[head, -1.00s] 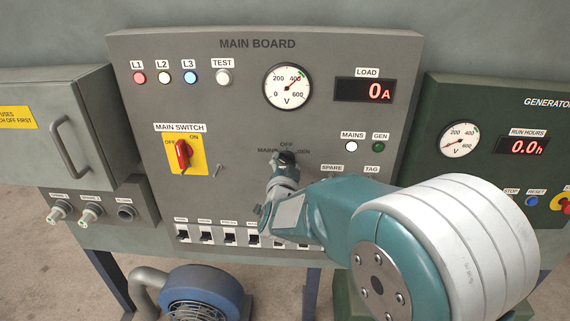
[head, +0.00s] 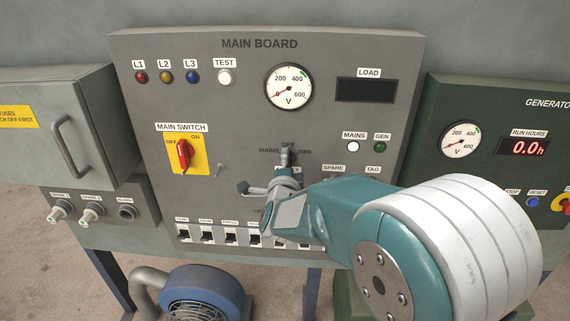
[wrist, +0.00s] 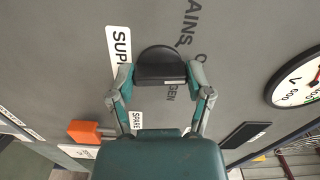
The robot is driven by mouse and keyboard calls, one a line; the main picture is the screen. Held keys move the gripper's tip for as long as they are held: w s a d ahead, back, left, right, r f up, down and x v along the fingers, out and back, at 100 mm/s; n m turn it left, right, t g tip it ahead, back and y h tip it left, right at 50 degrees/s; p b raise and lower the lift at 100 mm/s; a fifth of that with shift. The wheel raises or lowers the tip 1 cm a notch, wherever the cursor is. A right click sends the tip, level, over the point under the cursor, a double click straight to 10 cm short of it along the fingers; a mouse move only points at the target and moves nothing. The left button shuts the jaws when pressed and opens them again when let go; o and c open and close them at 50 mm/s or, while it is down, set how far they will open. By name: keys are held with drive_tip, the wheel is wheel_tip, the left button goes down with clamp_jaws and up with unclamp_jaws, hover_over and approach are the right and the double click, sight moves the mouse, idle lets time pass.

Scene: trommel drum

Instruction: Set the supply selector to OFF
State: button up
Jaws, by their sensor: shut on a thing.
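The supply selector is a black knob on the grey main board. It shows in the wrist view (wrist: 158,62), between the two fingers of my gripper (wrist: 160,80), which is shut on it. In the head view my gripper (head: 286,165) reaches the knob below the OFF label, between MAINS and GEN. My fingers and arm hide most of the knob there, and its exact pointing is hard to read.
The main switch (head: 184,155), a red handle on a yellow plate, sits left of the selector. The voltmeter (head: 289,87) reads near zero and the load display (head: 367,90) is dark. A row of breakers (head: 230,238) lies below. An orange block (wrist: 90,131) is near the SPARE label.

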drive_tip(key=shift+d+m, duration=0.2)
drive_tip(key=shift+m, duration=0.5)
drive_tip(key=shift+f+m, duration=0.15)
drive_tip(key=shift+m, duration=0.15)
drive_tip(key=o, duration=0.9)
drive_tip(key=shift+d, duration=0.1)
drive_tip(key=shift+o, duration=1.2)
drive_tip(key=shift+w+d, duration=0.1)
drive_tip(key=shift+d, duration=0.05)
drive_tip(key=shift+a, duration=0.2)
drive_tip(key=shift+a, duration=0.1)
drive_tip(key=s, duration=1.2)
drive_tip(key=shift+a, duration=0.15)
